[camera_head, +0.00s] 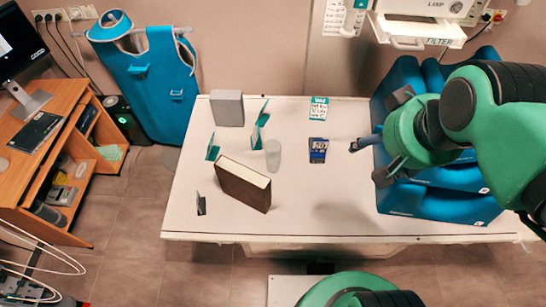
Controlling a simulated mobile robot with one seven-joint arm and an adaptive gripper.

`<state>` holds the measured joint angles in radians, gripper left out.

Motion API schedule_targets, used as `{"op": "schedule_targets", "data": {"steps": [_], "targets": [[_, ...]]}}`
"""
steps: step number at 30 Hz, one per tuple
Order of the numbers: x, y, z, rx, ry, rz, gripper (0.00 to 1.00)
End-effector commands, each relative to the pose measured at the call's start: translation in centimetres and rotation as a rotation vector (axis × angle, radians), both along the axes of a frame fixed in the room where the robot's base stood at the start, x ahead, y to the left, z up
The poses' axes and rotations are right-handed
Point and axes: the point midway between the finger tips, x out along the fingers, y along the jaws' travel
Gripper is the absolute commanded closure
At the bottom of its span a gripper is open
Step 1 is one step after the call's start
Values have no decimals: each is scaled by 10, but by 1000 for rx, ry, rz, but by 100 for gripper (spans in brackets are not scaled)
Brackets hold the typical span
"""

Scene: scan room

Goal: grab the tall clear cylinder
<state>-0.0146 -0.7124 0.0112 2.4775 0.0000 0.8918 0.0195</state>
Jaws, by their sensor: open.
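The tall clear cylinder (273,155) stands upright on the white table (330,215), a little left of the table's middle. It looks greyish and see-through. My gripper (366,161) is open and empty, to the right of the cylinder and clearly apart from it, with its fingers towards the left. My green and dark arm comes in from the right edge.
A brown book (243,185) stands just left and in front of the cylinder. Small teal cards (260,132) stand close behind and left of it. A grey box (227,108) stands at the back left. A blue card (318,150) lies between cylinder and gripper. Blue cushions (440,205) fill the table's right end.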

Motion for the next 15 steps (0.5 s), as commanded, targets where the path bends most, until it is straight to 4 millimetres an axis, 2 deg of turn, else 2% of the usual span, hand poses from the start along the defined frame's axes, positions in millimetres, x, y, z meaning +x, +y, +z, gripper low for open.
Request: {"op": "schedule_targets", "data": {"steps": [7,15], "targets": [[40,15,-9,22,58,-10,32],[94,42,-32,46,136,-26,32]]}}
